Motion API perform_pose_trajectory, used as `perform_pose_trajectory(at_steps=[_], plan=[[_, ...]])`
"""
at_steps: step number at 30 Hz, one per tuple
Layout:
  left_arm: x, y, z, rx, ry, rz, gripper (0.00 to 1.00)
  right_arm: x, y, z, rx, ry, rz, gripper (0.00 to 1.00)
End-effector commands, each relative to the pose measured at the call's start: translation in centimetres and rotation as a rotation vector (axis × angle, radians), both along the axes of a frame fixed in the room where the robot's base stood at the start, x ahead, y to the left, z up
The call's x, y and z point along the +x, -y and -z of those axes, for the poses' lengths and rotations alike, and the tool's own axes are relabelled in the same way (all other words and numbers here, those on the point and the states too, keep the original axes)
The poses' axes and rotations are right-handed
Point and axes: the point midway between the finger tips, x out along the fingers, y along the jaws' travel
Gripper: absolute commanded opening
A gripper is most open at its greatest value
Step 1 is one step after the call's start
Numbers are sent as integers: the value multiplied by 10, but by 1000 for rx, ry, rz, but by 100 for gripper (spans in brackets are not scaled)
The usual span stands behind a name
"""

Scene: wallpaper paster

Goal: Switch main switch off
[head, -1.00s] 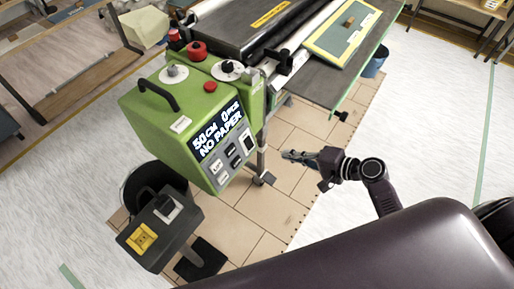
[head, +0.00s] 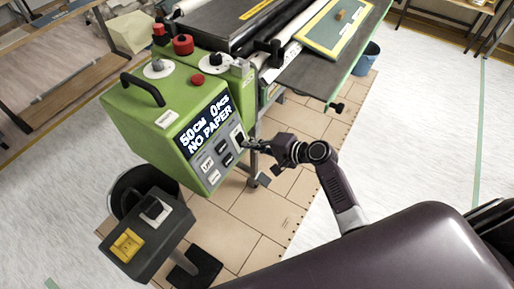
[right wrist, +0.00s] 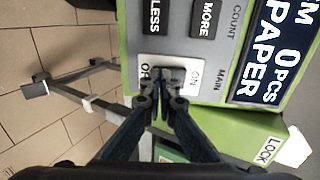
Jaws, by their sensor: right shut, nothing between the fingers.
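The green control box (head: 130,110) has a lit display reading "50CM 0PCS NO PAPER". The main switch (head: 238,131) is a dark rocker on a white plate at the right end of its front panel. In the right wrist view the main switch (right wrist: 193,76) shows "ON" on the right and partly hidden lettering on the left, beside the label "MAIN". My right gripper (head: 246,143) is shut and empty, its tips at the switch. In the right wrist view my right gripper (right wrist: 164,90) covers much of the rocker, so its position and any contact are unclear. My left gripper is out of view.
MORE and LESS buttons (right wrist: 206,18) sit near the switch. Red knobs (head: 183,45) and a black handle (head: 142,86) are on top of the box. Open floor lies to the right.

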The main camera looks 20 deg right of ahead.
Motion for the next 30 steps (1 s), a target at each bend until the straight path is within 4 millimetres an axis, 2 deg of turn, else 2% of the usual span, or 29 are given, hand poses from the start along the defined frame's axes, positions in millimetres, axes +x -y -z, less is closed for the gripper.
perform_pose_trajectory(at_steps=[10, 13, 22, 30], plan=[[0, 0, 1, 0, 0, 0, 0, 1, -1, 1, -1, -1, 0, 0], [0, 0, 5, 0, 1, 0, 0, 5, -4, 7, -1, -1, -1, 0], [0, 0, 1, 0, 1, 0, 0, 4, -3, 2, 0, 0, 0, 0], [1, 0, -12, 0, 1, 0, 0, 4, -3, -11, -1, 1, 0, 0]])
